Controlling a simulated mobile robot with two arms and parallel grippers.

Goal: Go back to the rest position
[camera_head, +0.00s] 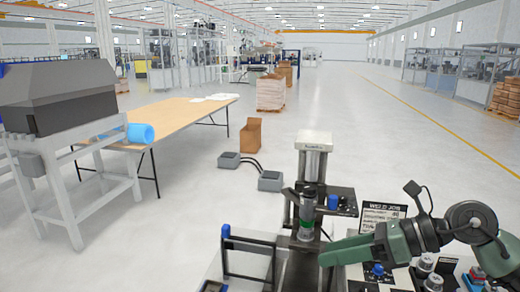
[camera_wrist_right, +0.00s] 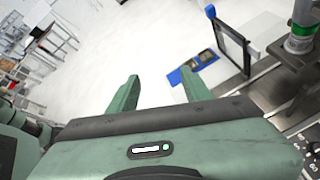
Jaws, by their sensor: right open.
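My right gripper (camera_head: 328,254) is green and comes in from the right, low in the head view. It is just in front of and to the right of the press station (camera_head: 314,150). In the right wrist view its two fingers (camera_wrist_right: 160,88) stand apart, with nothing between them. No held object shows. My left gripper is not in the head view.
A black frame with a blue knob (camera_head: 226,231) stands left of the press. A "WELD JOB" sign (camera_head: 382,216) stands right of it. A wooden table (camera_head: 180,116) and a grey machine (camera_head: 60,100) are at left. Pedals (camera_head: 270,181) lie on the floor.

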